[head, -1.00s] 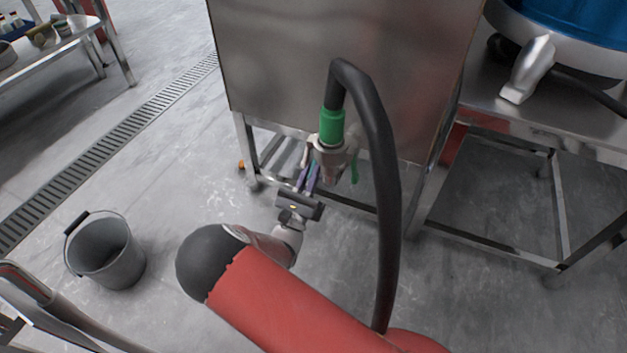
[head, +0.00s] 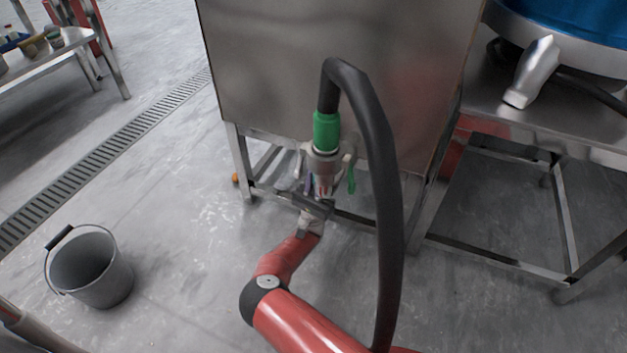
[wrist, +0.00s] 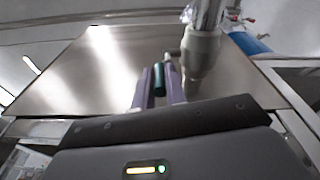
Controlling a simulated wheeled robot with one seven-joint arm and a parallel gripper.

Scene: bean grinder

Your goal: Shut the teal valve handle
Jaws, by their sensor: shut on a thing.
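In the wrist view, the teal valve handle (wrist: 160,81) sits between the two purple fingers of my gripper (wrist: 159,88), which is shut on it. The grey valve body and pipe (wrist: 201,52) rise just to the right of the handle there. In the head view, my gripper (head: 315,187) is directly below the valve fitting (head: 323,160), in front of the steel cabinet's lower edge. The gripped handle is mostly hidden there by the fitting and fingers. A green lever (head: 351,179) hangs at the fitting's right side; I cannot tell whether it is a separate handle.
A black hose (head: 378,140) with a green collar (head: 326,131) arches from the fitting down past my arm's right side. The steel cabinet (head: 290,60) stands behind. A steel table (head: 570,135) is at the right. A grey bucket (head: 92,270) stands on open floor at left.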

